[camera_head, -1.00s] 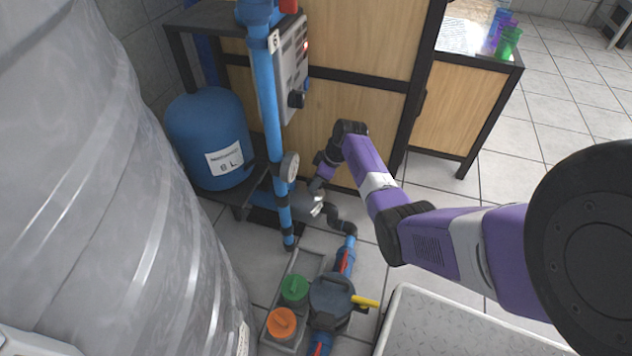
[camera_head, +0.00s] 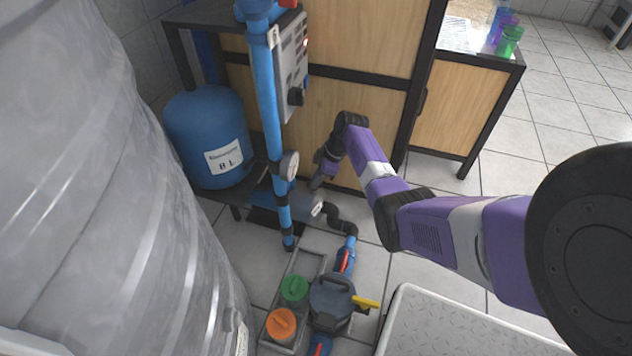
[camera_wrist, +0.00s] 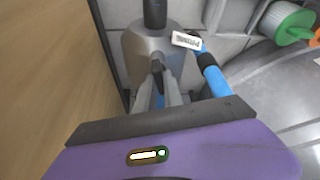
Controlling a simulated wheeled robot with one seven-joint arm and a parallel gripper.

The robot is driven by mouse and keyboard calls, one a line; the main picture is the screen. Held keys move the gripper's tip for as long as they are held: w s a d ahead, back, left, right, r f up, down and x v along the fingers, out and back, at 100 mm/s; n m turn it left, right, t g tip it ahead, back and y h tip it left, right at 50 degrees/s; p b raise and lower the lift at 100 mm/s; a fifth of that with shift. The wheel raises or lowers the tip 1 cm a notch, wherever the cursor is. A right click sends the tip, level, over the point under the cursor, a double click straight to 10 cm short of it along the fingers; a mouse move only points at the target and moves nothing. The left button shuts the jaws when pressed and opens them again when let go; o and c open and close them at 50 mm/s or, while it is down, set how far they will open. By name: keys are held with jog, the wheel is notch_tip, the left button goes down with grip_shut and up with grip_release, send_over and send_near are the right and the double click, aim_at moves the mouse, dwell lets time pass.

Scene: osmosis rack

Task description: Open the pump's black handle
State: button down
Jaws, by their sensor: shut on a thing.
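The pump (camera_wrist: 146,45) is a grey metal cylinder with a white label tag (camera_wrist: 186,41), lying low by the blue upright pipe. In the head view the pump (camera_head: 296,205) is partly hidden by my wrist. The small black handle (camera_wrist: 157,64) stands on the pump's body, in the middle of the wrist view. My gripper (camera_wrist: 158,78) is shut on the black handle, with its fingers on either side of it. In the head view my gripper (camera_head: 317,183) reaches down over the pump, and the handle is too small to make out there.
A wooden panel (camera_head: 355,105) is close behind my wrist. A blue tank (camera_head: 207,135), grey filter housing (camera_head: 331,300) and green and orange caps are nearby.

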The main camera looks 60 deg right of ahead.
jog(key=n+b, duration=0.1)
jog(key=n+y+b, duration=0.1)
jog(key=n, duration=0.1)
jog(key=shift+d+f+g, duration=0.15)
jog(key=shift+f+g, duration=0.05)
jog(key=shift+g, duration=0.1)
jog(key=shift+r+n+g+y+b, duration=0.1)
jog(key=shift+n+g+y+b, duration=0.25)
jog(key=shift+n+b, duration=0.95)
jog(key=shift+n, duration=0.4)
jog(key=c, duration=1.5)
grip_release()
jog(key=shift+o, duration=0.2)
jog(key=shift+r, duration=0.1)
notch_tip(320, 180, up, 20)
jog(key=p, duration=1)
